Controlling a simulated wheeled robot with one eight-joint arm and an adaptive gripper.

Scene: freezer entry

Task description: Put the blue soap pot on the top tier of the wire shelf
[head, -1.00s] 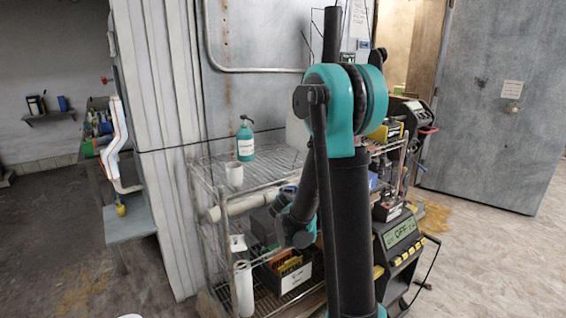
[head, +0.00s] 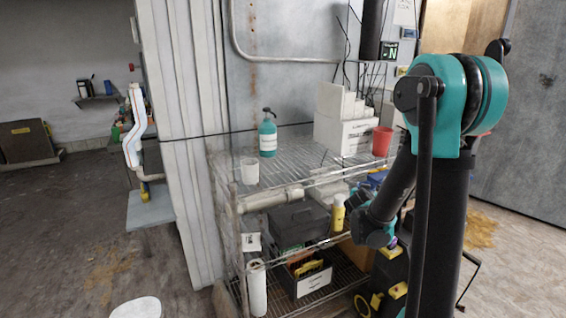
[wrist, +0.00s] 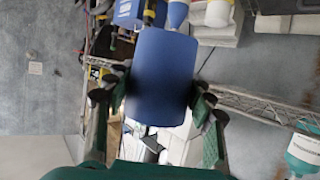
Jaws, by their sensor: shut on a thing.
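The blue soap pot (wrist: 160,78) fills the middle of the wrist view as a plain, rounded blue shape. My gripper (wrist: 158,92) is shut on it, with one finger on each side. In the head view I cannot make out the gripper or the pot clearly near my arm. The wire shelf's top tier (head: 300,166) shows in the head view. A teal pump bottle (head: 268,138), a white cup (head: 249,171), white boxes (head: 343,132) and a red cup (head: 382,141) stand on it. A shelf edge (wrist: 262,106) crosses the wrist view's right side.
The top tier has bare wire between the white cup, pump bottle and boxes. Lower tiers hold a dark toolbox (head: 298,223), a yellow bottle (head: 338,214) and a bin (head: 306,277). A white panelled wall edge (head: 187,120) stands left of the shelf. Floor is open at far left.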

